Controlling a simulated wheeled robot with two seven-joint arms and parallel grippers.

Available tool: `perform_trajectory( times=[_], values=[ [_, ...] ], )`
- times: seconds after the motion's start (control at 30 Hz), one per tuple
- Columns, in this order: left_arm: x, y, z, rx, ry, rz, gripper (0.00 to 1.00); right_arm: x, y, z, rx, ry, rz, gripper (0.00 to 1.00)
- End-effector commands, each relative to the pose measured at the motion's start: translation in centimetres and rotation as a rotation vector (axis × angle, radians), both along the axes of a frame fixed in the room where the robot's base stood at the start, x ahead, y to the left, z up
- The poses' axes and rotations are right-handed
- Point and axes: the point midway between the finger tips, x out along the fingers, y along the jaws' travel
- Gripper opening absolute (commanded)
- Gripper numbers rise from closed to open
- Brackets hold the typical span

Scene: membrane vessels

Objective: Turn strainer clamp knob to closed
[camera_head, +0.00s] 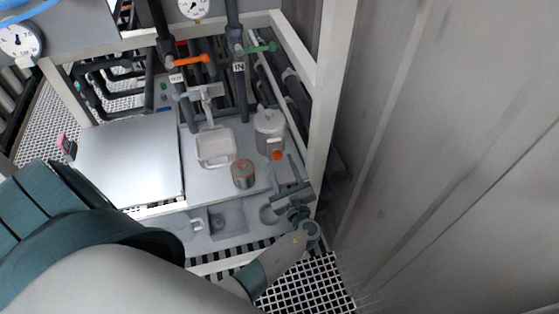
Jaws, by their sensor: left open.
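A grey lidded vessel (269,132) stands on the grey shelf inside the frame. A small orange knob (277,154) shows low at its front; I cannot tell for sure that it is the strainer clamp knob, or how it is turned. My left gripper (284,169) is open, its two fingers pointing up the picture toward the orange knob. It appears empty, a little below the knob in the picture; whether it touches anything is too small to tell. My right gripper is not in view.
A copper-coloured can (243,174) stands left of my gripper. A pale square basket (214,147) is behind it. An orange valve handle (191,60) and a green one (262,48) sit on the pipes above. A pale frame post (322,120) and grey wall (450,150) bound the right.

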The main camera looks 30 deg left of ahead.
Motion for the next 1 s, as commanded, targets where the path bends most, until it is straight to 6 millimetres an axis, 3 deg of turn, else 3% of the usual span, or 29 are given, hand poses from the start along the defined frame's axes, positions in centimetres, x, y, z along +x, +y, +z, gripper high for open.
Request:
perform_trajectory(
  times=[0.2,0.57,0.73,1.0],
  values=[
    [1.2,1.5,0.0,0.000,0.000,0.001,0.45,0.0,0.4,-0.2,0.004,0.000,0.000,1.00],
    [1.5,1.7,0.0,-0.001,0.001,0.001,0.45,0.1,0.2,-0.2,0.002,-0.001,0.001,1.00],
    [1.4,1.7,0.0,-0.001,0.001,0.000,0.07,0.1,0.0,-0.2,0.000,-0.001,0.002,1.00],
    [1.4,1.7,0.0,0.005,0.008,0.001,0.04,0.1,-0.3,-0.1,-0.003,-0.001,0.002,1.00]
  ],
)
